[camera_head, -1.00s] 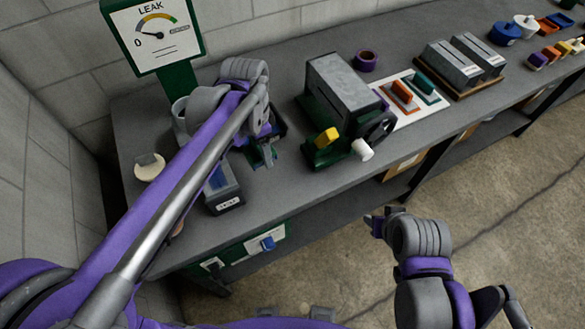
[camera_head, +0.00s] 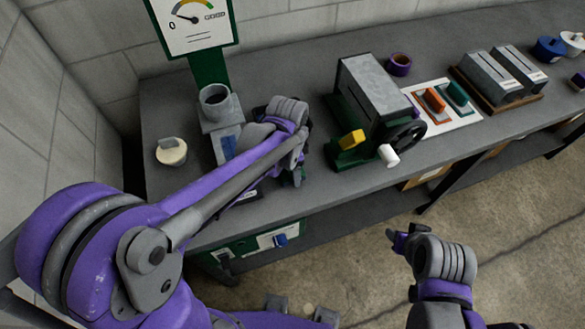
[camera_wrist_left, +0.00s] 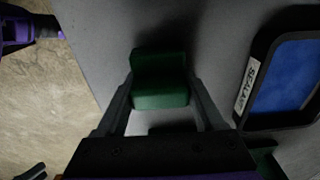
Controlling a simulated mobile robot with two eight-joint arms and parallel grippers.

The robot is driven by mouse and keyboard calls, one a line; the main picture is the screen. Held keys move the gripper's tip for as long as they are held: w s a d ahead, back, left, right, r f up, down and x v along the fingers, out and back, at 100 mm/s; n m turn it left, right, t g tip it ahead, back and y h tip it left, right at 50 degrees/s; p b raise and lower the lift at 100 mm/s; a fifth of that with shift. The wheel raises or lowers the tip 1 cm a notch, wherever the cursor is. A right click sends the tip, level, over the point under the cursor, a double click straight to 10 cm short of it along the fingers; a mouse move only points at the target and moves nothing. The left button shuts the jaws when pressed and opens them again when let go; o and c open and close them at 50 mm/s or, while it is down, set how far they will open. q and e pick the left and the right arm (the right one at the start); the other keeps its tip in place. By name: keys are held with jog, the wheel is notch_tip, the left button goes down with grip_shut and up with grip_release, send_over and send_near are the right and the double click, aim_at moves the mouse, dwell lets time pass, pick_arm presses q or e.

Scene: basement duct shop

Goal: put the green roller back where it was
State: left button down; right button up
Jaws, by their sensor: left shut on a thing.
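My left gripper (camera_wrist_left: 165,105) is shut on the green roller (camera_wrist_left: 160,82), seen in the left wrist view as a dark green block between the two fingers. It is over the grey bench; whether the block touches the bench I cannot tell. In the head view, my left gripper (camera_head: 292,172) is just left of the crank machine, and the wrist hides most of what it holds. A white board (camera_head: 462,118) on the bench carries an orange-handled tool (camera_head: 434,99) and a teal-handled tool (camera_head: 458,94). My right gripper (camera_head: 397,238) is off the bench front, above the floor, apparently empty.
A sealant tray (camera_wrist_left: 288,75) with a blue inside lies right of the held block in the wrist view. The crank machine (camera_head: 372,100) has a white-handled wheel.

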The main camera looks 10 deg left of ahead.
pick_arm(q)
jog(key=shift+f, duration=0.25)
grip_release()
jog(key=shift+r, duration=0.1)
jog(key=shift+r, duration=0.35)
jog(key=r, duration=0.6)
jog(key=r+p, duration=0.1)
jog(key=r, duration=0.4)
jog(key=shift+s+a+r, duration=0.15)
jog(key=shift+a+r, duration=0.05)
jog(key=shift+r, duration=0.15)
